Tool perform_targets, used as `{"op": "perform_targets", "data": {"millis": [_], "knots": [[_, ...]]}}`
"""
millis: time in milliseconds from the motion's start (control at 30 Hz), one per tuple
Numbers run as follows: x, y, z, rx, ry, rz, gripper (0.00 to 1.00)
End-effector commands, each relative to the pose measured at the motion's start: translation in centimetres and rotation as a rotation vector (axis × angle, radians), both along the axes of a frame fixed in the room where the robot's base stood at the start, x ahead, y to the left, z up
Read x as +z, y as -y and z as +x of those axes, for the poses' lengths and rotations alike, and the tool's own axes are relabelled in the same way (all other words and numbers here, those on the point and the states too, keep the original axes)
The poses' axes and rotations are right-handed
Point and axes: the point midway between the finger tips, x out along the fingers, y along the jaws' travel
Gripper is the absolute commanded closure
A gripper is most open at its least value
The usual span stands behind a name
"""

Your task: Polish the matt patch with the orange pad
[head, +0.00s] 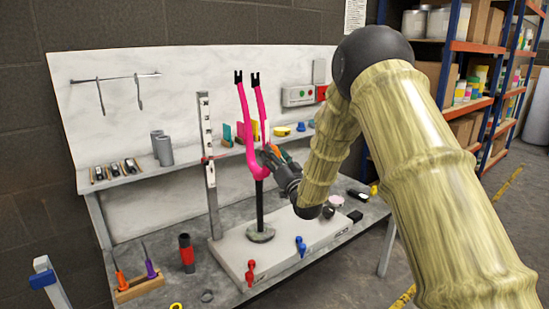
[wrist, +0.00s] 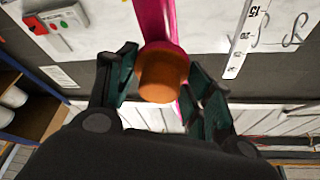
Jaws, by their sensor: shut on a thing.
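A bright pink fork-shaped frame (head: 258,154) stands upright on a dark post. Its pink tube (wrist: 156,20) also shows in the wrist view. My gripper (head: 270,158) is at the frame's lower part, on its right side. In the wrist view, my gripper (wrist: 160,85) has its dark fingers on either side of the orange pad (wrist: 160,76), holding it. The pad overlaps the pink tube in that view; I cannot tell whether they touch. I cannot make out the matt patch; the pad and gripper cover part of the tube.
The post rises from a pale base plate (head: 285,247) with red and blue clamps. A vertical ruler (head: 208,150) stands left of the frame. A tool block (head: 138,287) and a red-and-black cylinder (head: 187,254) are at the bench's left. A shelf with small items runs behind.

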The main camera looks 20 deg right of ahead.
Motion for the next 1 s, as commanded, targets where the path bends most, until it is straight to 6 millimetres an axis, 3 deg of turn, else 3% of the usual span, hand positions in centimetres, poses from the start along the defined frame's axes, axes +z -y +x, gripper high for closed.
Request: {"op": "perform_targets", "data": {"millis": [567, 1000], "knots": [[0.1, -0.3, 0.6, 0.0, 0.001, 0.0, 0.67], [2.7, -0.3, 0.6, 0.0, 0.001, 0.0, 0.67]]}}
